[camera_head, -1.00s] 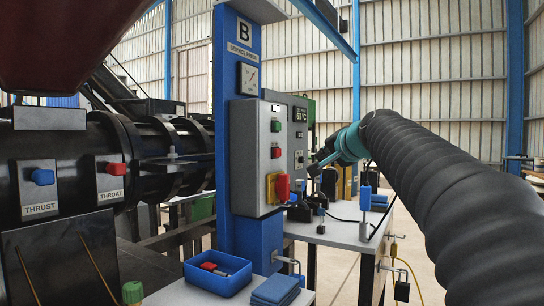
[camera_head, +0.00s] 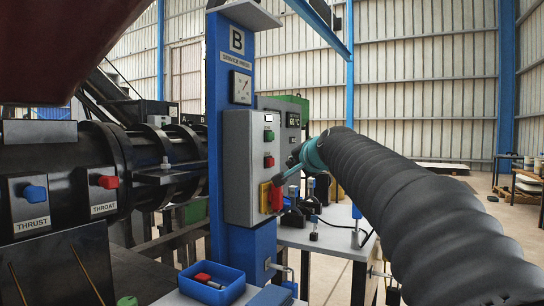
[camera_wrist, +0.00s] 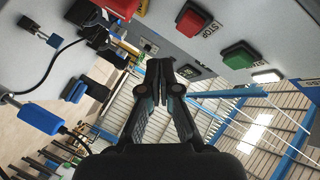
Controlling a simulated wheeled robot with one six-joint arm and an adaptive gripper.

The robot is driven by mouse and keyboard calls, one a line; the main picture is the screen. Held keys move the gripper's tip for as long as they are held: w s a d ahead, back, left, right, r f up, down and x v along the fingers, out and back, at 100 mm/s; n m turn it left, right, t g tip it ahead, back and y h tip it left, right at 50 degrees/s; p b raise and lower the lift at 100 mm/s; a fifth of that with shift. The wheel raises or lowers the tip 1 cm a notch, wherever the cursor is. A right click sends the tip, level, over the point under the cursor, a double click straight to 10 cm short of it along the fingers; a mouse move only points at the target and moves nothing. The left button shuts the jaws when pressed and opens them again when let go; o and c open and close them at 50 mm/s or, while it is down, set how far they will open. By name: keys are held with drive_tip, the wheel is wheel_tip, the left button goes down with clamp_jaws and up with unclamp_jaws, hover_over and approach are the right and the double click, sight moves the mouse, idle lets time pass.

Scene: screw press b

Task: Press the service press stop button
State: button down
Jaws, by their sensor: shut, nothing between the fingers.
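The grey control box (camera_head: 248,165) is on the blue column marked B, SERVICE PRESS (camera_head: 237,45). Its red button (camera_head: 268,161) sits below a green button (camera_head: 268,135). In the wrist view the red button (camera_wrist: 192,20) has a STOP label beside it, and the green button (camera_wrist: 238,55) is to its lower right. My gripper (camera_wrist: 160,64) is shut and empty in the wrist view, its tips below and left of the red button in the picture. In the head view my gripper (camera_head: 282,178) is close to the box front, below the red button; its contact with the box cannot be told.
A red handle (camera_head: 276,197) on a yellow plate (camera_head: 264,197) is low on the box, close to my gripper. A pale workbench (camera_head: 325,238) with small fixtures stands behind. A blue tray (camera_head: 212,284) is in front. The black THROAT and THRUST machine is left.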

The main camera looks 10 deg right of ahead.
sight(272, 162)
drive_tip(key=shift+w+a+p, duration=0.45)
drive_tip(key=shift+w+a, duration=0.35)
drive_tip(key=shift+a, duration=0.3)
drive_tip(key=shift+w+a, duration=0.1)
drive_tip(key=shift+a, duration=0.05)
idle(0.7)
drive_tip(key=shift+w+a, duration=0.15)
drive_tip(key=shift+w+a, duration=0.25)
drive_tip(key=shift+a, duration=0.15)
idle(0.8)
drive_tip(key=shift+d, duration=0.15)
idle(0.3)
drive_tip(key=shift+s+d+b, duration=0.5)
drive_tip(key=shift+d+b, duration=0.1)
drive_tip(key=shift+b, duration=0.05)
